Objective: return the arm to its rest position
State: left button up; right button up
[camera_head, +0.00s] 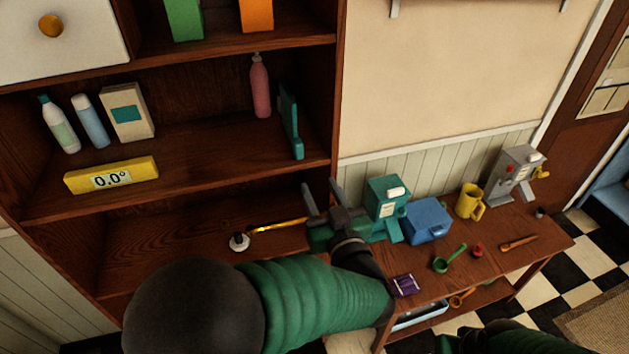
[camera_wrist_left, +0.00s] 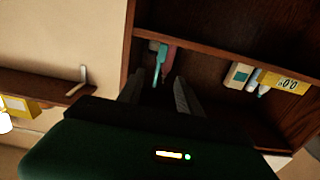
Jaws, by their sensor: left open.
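My left gripper (camera_head: 322,199) is open in the head view, in front of the right end of the lower shelf. Its arm comes in from the lower left with a green sleeve and bends up to the gripper. In the left wrist view, the two fingers (camera_wrist_left: 157,92) are apart with nothing held between them. Beyond them, a teal item (camera_wrist_left: 159,64) and a pink bottle stand on a shelf, apart from the fingers. A green sleeve at the bottom right of the head view is part of my body. My right gripper is not in view.
The dark wooden shelf unit (camera_head: 215,192) holds bottles, a box and a yellow 0.0° display (camera_head: 111,176). A white knob-like item with a golden rod (camera_head: 277,227) is by the lower shelf. The side table (camera_head: 520,230) carries machines, a blue box (camera_head: 428,220) and a yellow mug (camera_head: 468,202).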

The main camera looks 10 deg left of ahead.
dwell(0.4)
pick_arm(q)
notch_tip(320, 180, down, 18)
jog(key=s+m+g+h+b, duration=0.1)
jog(key=m+g+h+b, duration=0.45)
jog(key=h, duration=0.45)
jog(key=s+a+f+g+b, duration=0.1)
jog(key=s+a+f+g, duration=0.2)
jog(key=s, duration=0.5)
jog(key=s+a+f+g+b, duration=0.1)
jog(key=s+a+f+g, duration=0.3)
jog(key=s+f, duration=0.4)
jog(key=shift+s+a+m+y, duration=0.4)
jog(key=shift+s+a, duration=0.15)
jog(key=shift+s, duration=0.2)
jog(key=shift+a, duration=0.2)
